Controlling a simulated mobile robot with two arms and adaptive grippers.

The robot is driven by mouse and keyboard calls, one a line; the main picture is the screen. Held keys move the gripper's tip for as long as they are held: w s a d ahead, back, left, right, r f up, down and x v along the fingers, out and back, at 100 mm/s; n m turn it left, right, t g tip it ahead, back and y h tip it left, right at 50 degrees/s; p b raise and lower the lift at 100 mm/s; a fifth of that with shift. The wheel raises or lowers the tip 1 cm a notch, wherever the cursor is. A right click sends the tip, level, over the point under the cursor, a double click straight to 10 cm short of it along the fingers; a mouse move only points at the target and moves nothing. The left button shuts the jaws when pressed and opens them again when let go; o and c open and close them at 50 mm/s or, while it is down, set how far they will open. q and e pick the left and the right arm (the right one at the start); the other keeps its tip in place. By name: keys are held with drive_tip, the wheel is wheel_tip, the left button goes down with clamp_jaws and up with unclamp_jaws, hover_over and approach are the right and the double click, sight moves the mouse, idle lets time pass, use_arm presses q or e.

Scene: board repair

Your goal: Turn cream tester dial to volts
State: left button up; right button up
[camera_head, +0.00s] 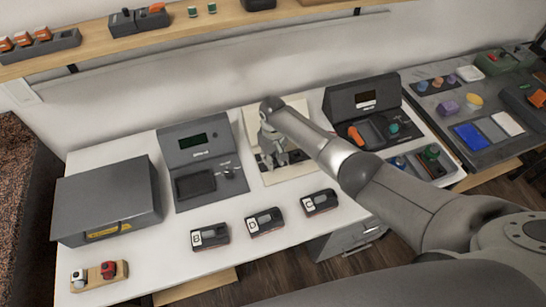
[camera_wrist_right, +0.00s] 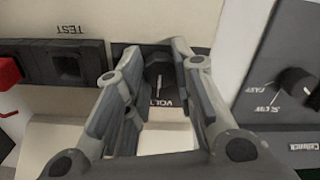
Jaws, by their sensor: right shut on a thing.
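The cream tester (camera_head: 251,122) stands at the back middle of the white table, partly hidden by my right arm. Its black dial (camera_wrist_right: 159,74) shows in the right wrist view between my right fingers. A white pointer line on the dial points down in the picture, towards lettering that reads "VOLT", partly covered by a finger. My right gripper (camera_head: 272,157) reaches down at the tester's face. My left gripper is not in view.
A grey device with a screen (camera_head: 208,155) stands left of the tester, and a dark station with an orange tool (camera_head: 363,96) stands right. Several small meters (camera_head: 265,222) lie along the front. In the wrist view a speed knob (camera_wrist_right: 297,83) sits close on the right.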

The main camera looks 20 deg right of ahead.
drive_tip(key=shift+w, duration=0.1)
idle(0.3)
drive_tip(key=o, duration=1)
drive_tip(key=shift+o, duration=0.2)
wheel_tip(320, 180, up, 12)
